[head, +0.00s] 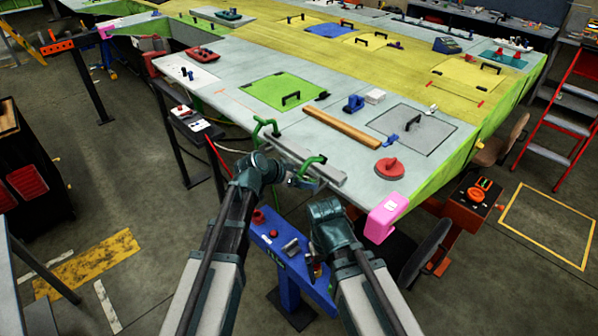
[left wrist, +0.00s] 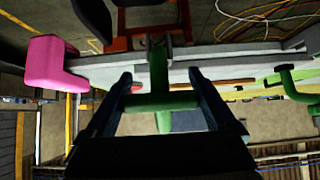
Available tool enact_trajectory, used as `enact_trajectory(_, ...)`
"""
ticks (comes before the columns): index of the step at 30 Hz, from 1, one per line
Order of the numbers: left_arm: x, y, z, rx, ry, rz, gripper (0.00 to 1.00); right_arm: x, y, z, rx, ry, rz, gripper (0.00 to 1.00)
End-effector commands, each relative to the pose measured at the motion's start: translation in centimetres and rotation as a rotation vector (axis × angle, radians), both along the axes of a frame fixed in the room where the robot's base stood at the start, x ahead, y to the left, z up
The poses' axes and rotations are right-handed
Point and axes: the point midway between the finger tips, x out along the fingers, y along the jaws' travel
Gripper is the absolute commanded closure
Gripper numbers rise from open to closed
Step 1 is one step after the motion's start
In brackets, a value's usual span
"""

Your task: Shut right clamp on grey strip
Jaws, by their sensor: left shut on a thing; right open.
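The grey strip (head: 328,176) lies along the near edge of the wing. The right clamp (head: 313,161), green, sits at that edge over the strip. My left gripper (head: 301,182) is at this clamp. In the left wrist view the gripper (left wrist: 160,92) is shut on the clamp's green handle (left wrist: 160,102), which lies crosswise between the fingers. I cannot tell whether the clamp's jaw touches the strip (left wrist: 215,58). The left clamp (head: 262,131), also green, stands further left on the edge. My right gripper (head: 316,266) hangs low by the blue stand, open; its fingertips are hard to make out.
A pink corner guard (head: 387,217) covers the wing's near corner. The blue stand (head: 290,250) with small parts stands below the edge. A wooden bar (head: 342,127) and a red round tool (head: 389,167) lie on the wing beyond the strip.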

Motion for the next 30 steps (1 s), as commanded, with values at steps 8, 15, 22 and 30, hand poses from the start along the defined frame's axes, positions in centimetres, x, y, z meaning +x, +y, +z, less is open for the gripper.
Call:
enact_trajectory(8,1.7,-1.5,2.1,0.187,0.192,-0.004,1.0,0.0,0.0,5.9,0.002,-0.001,-0.011,0.0)
enact_trajectory(15,2.9,-2.6,2.3,0.345,0.353,-0.004,1.0,0.0,0.0,8.4,0.002,0.001,-0.012,0.0)
enact_trajectory(22,3.8,-3.5,2.2,0.482,0.491,-0.002,1.0,0.0,0.0,9.3,0.002,0.002,-0.011,0.0)
enact_trajectory(30,4.5,-4.3,1.9,0.599,0.61,-0.001,1.0,0.0,0.0,9.3,0.002,0.002,-0.01,0.0)
